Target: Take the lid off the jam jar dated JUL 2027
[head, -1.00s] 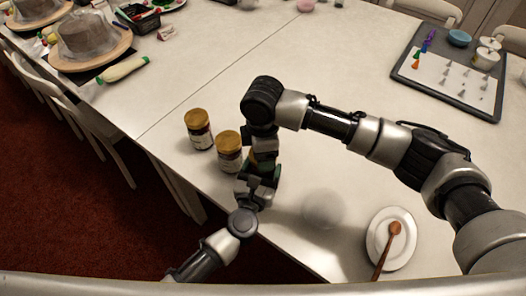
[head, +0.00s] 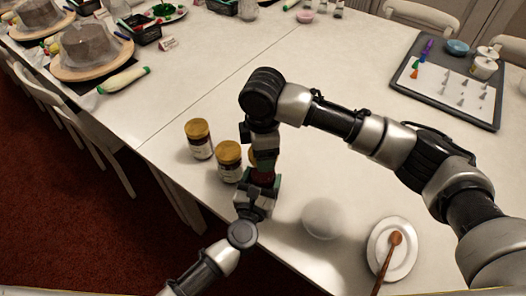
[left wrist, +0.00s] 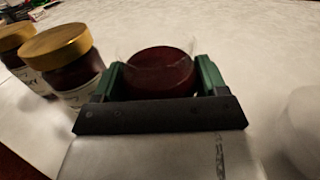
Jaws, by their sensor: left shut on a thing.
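My left gripper (head: 262,180) is shut around a glass jar of dark red jam (left wrist: 158,75). In the left wrist view this jar's top is open, with clear glass above the jam and no lid on it. Two jars with gold lids stand beside it: the near one (head: 229,163) and the farther one (head: 199,140). Their label dates are too small to read. My right gripper (head: 260,140) points down just above the held jar. A sliver of gold (head: 252,160) shows beside it, mostly hidden; I cannot tell if the right fingers hold it.
A pale round object (head: 322,218) is right of the held jar. A white plate (head: 408,262) with a wooden spoon (head: 394,250) lies near the front edge. A dark tray (head: 440,85) with piping tips is at the back right. Cake turntables (head: 92,72) are at the left.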

